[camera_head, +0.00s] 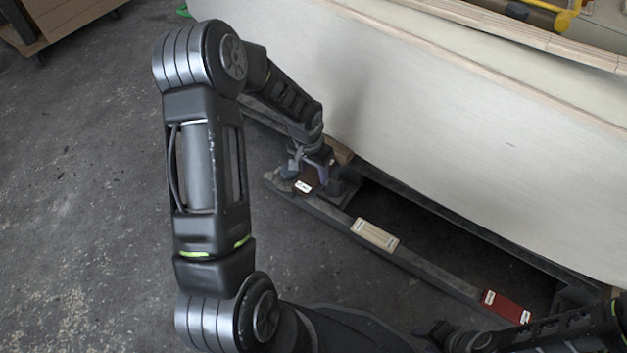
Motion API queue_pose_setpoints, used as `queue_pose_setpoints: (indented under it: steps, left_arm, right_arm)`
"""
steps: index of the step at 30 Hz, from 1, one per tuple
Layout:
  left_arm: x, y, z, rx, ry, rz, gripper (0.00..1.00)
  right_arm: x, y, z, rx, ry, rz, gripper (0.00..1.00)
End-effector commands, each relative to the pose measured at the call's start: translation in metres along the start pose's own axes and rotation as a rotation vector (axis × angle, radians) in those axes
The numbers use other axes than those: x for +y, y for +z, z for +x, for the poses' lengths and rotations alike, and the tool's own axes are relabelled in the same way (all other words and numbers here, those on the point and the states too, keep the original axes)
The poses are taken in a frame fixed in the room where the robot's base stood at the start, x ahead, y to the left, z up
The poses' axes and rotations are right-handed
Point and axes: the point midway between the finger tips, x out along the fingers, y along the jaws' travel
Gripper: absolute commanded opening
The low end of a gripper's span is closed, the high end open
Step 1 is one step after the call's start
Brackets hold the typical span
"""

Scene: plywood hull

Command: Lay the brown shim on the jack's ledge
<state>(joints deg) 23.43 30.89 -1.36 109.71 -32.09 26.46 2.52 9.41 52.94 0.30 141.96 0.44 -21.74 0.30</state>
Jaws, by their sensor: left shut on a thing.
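My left gripper (307,169) reaches down beside the hull and is shut on the brown shim (312,181), a dark red-brown piece with a white label. The shim is partly hidden by the gripper. The jack (345,187), a dark metal piece, stands just right of the gripper, under the hull's edge. Its ledge cannot be made out clearly, and I cannot tell whether the shim touches it. My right gripper (440,335) is at the bottom edge, dark and partly cut off; its jaws cannot be read.
A long dark beam (430,272) runs along the floor beside the hull (460,120). A tan labelled shim (375,233) and a red labelled shim (506,307) lie on it. A wooden block (341,152) shows behind the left gripper.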

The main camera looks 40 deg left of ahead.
Motion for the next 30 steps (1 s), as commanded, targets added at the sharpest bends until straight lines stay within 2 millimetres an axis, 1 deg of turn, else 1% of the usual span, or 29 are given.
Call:
queue_pose_setpoints:
  steps: [7, 10, 13, 16, 24, 28, 29, 30]
  left_arm:
    - [0.0, 0.0, 0.0, 0.001, 0.0, 0.0, 0.02]
    - [0.0, 0.002, 0.011, -0.001, 0.0, 0.0, 0.02]
    - [0.0, 0.004, 0.027, -0.001, 0.001, 0.0, 0.02]
    - [0.0, 0.005, 0.036, 0.0, 0.0, -0.001, 0.02]
    - [0.0, 0.005, 0.036, 0.001, 0.0, 0.0, 0.02]
    - [0.0, 0.006, 0.04, 0.001, 0.0, 0.0, 0.02]
    - [0.0, 0.006, 0.04, 0.001, 0.0, 0.0, 0.5]
    - [0.0, 0.005, 0.039, 0.001, 0.0, 0.0, 0.53]
  right_arm:
    - [0.0, 0.0, 0.0, 0.0, 0.0, -0.001, 0.36]
    - [0.002, 0.0, 0.006, 0.002, 0.0, 0.0, 0.36]
    - [0.004, -0.001, 0.013, 0.005, 0.0, 0.0, 0.36]
    - [0.005, -0.001, 0.016, 0.007, 0.0, 0.0, 0.36]
    - [0.004, -0.002, 0.015, 0.008, 0.0, 0.0, 0.36]
    - [0.005, -0.002, 0.019, 0.009, 0.0, 0.0, 0.36]
    - [0.005, -0.002, 0.018, 0.009, 0.0, 0.001, 0.36]
    - [0.005, -0.002, 0.018, 0.009, 0.0, 0.0, 0.36]
